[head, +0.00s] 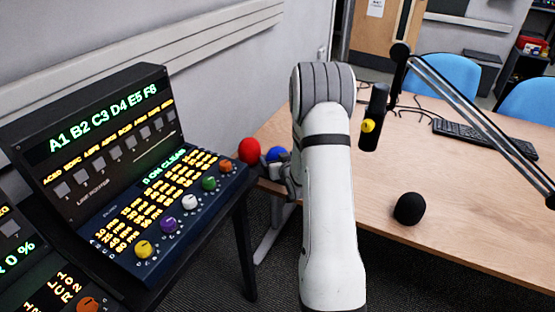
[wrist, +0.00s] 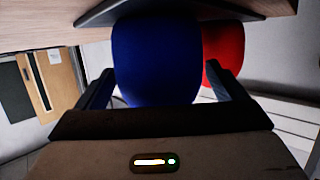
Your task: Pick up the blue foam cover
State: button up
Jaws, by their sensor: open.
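The blue foam cover (head: 277,153) is a small round ball at the left edge of the wooden table, partly hidden by my gripper in the head view. In the wrist view the blue foam cover (wrist: 157,62) is large and sits between my two open fingers. My gripper (wrist: 165,88) is open around it; I cannot tell whether the fingers touch it. In the head view my gripper (head: 281,172) is mostly hidden beside my arm.
A red foam cover (head: 249,150) is close beside the blue one, also seen in the wrist view (wrist: 224,55). A black foam cover (head: 409,208) lies on the table (head: 455,235). A microphone on a boom arm (head: 373,117) stands behind. A control console (head: 150,170) is at left.

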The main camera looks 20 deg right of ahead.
jog(key=shift+w+f, duration=0.1)
jog(key=shift+w, duration=0.25)
jog(key=shift+c, duration=0.2)
jog(key=c, duration=1)
notch_tip(320, 180, up, 10)
